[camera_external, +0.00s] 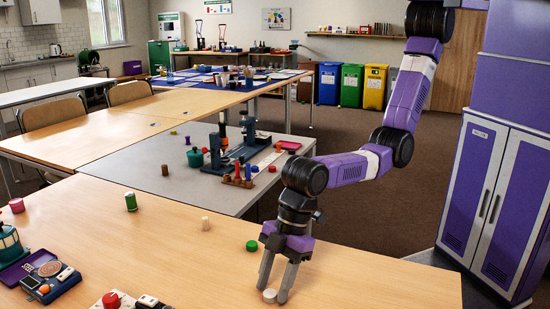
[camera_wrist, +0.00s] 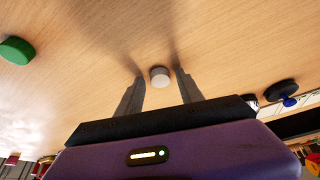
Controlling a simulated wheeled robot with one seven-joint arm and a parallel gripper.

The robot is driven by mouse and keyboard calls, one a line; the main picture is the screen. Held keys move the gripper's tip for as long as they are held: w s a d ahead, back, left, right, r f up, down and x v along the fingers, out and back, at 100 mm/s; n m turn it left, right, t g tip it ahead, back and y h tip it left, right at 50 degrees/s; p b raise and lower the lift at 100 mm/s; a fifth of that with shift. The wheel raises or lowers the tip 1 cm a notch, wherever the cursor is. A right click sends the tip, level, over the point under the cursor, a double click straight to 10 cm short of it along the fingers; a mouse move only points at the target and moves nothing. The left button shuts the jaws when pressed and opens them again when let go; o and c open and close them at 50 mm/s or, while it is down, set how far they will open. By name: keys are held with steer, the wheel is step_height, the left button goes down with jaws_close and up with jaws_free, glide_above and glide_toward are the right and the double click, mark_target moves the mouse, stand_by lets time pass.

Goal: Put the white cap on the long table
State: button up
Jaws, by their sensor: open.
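The white cap (camera_external: 270,295) lies on the wooden table in the foreground of the external view, near its front right part. In the wrist view the white cap (camera_wrist: 160,76) sits between the tips of my two fingers, with a gap on each side. My gripper (camera_external: 274,291) points down at the tabletop and is open around the cap; it also shows in the wrist view (camera_wrist: 159,82). Which table is the long table, I cannot tell for sure; the wooden table (camera_external: 340,270) under the cap is long.
A green cap (camera_external: 252,246) lies just behind my gripper, and in the wrist view (camera_wrist: 16,50) at left. A cream peg (camera_external: 206,223) and a green cylinder (camera_external: 131,201) stand farther left. A grey table (camera_external: 150,180) with tools stands behind. Bare wood surrounds the cap.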

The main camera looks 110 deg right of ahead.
steer(key=v, duration=1.2)
steer(key=shift+p, duration=0.3)
steer(key=shift+f, duration=0.1)
